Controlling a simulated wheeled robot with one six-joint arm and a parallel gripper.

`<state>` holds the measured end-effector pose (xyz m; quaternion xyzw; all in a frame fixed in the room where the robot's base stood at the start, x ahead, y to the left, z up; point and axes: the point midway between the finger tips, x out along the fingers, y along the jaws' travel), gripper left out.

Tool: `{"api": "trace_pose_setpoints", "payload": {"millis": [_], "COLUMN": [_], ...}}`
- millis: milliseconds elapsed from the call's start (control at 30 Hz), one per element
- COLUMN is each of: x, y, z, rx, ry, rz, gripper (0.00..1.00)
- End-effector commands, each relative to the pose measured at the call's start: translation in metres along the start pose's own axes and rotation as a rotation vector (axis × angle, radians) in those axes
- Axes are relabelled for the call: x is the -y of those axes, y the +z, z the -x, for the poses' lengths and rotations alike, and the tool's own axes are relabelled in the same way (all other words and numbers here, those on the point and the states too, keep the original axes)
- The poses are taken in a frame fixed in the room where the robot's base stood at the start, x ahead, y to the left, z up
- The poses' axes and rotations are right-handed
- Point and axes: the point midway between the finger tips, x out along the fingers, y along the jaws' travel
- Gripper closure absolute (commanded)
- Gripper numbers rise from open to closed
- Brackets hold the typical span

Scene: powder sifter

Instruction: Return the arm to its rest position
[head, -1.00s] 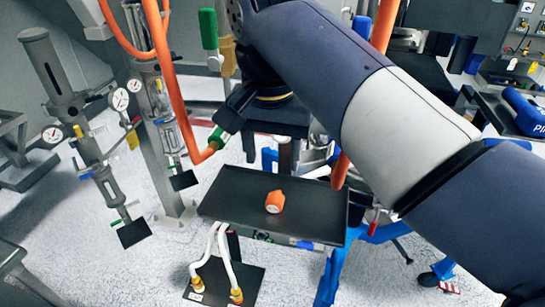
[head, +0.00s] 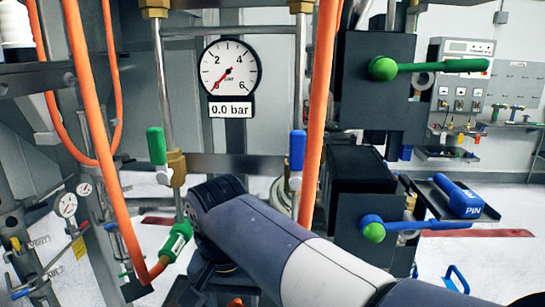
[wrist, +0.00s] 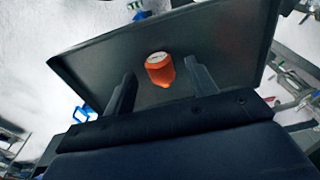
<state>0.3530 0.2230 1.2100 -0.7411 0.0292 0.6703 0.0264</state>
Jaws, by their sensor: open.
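In the wrist view my gripper (wrist: 160,70) is open, with its two dark fingers apart and pointing toward a dark tray (wrist: 225,45). An orange object with a pale round face (wrist: 159,70) lies on the tray and appears between the fingers in the picture. No contact with the fingers shows; the height of the gripper above the tray is hard to tell. In the head view my arm (head: 290,240) reaches in from the lower right, and its gripper is hidden or out of the picture.
A gauge (head: 229,67) reading 0.0 bar hangs behind my arm. An orange hose (head: 100,140) with a green-ended fitting (head: 177,241) is close left of the arm. Green- and blue-handled levers and a blue PIN-marked object (head: 458,197) on a small tray are at right.

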Motion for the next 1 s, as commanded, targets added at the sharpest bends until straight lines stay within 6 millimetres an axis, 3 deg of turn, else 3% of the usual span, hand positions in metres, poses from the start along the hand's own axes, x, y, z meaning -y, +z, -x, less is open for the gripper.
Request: {"api": "trace_pose_setpoints", "payload": {"millis": [33,133,400,833,1000], "x": [-0.001,0.000,0.000,0.000,0.000], "y": [0.001,-0.002,0.007,0.008,0.002], "z": [-0.010,0.011,0.027,0.026,0.013], "rx": [0.003,-0.002,-0.001,0.000,0.001], "ry": [0.003,-0.002,-0.001,0.000,0.001], "rz": [0.000,0.000,0.001,0.000,-0.001], "gripper": [0.46,0.46,0.46,0.46,0.46]}}
